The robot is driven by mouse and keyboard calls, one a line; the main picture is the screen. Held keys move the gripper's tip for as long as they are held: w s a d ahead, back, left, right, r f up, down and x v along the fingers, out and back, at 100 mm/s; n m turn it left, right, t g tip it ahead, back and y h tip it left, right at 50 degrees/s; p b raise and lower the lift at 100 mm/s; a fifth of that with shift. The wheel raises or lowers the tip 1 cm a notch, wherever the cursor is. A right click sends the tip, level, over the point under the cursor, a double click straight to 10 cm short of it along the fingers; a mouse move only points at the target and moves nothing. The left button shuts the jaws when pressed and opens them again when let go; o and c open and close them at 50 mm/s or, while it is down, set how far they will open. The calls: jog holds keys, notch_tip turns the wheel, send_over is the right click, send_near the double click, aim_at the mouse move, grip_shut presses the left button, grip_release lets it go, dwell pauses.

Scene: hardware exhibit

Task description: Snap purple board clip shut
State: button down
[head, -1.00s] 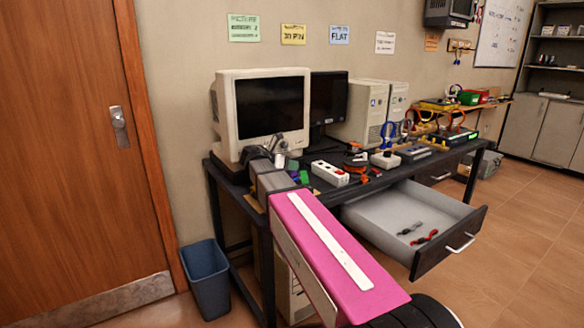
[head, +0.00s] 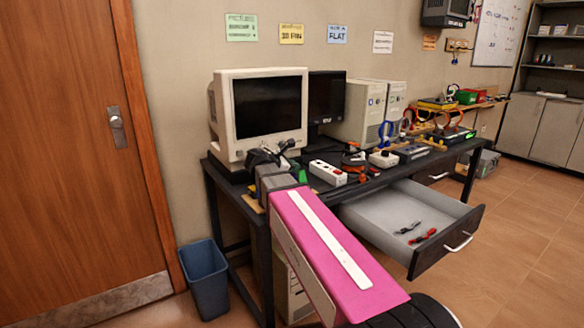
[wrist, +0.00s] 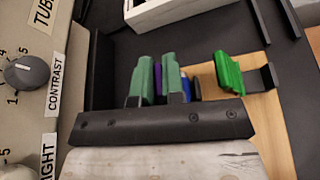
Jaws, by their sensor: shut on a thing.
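The purple board clip (wrist: 158,82) shows in the wrist view as a narrow strip between the two teal-green fingers of my gripper (wrist: 157,62). The fingers are close together, one on each side of it. Most of the clip is hidden by the fingers, so I cannot tell whether its lever is up or down. In the head view my gripper (head: 268,157) is at the left end of the bench, in front of the old monitor, and the clip cannot be made out there.
A blue piece (wrist: 186,86) stands just right of the fingers; a green clip (wrist: 229,72) sits farther right on a wooden strip (wrist: 257,100). The beige monitor (head: 262,108) is close by on the left. A white power strip (head: 328,173) lies behind. The drawer (head: 400,222) is open.

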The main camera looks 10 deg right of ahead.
jog(key=shift+s+d+f+m+t, duration=0.15)
jog(key=shift+s+m+t, duration=0.25)
jog(key=shift+m+t, duration=0.3)
jog(key=c, duration=1.2)
grip_release()
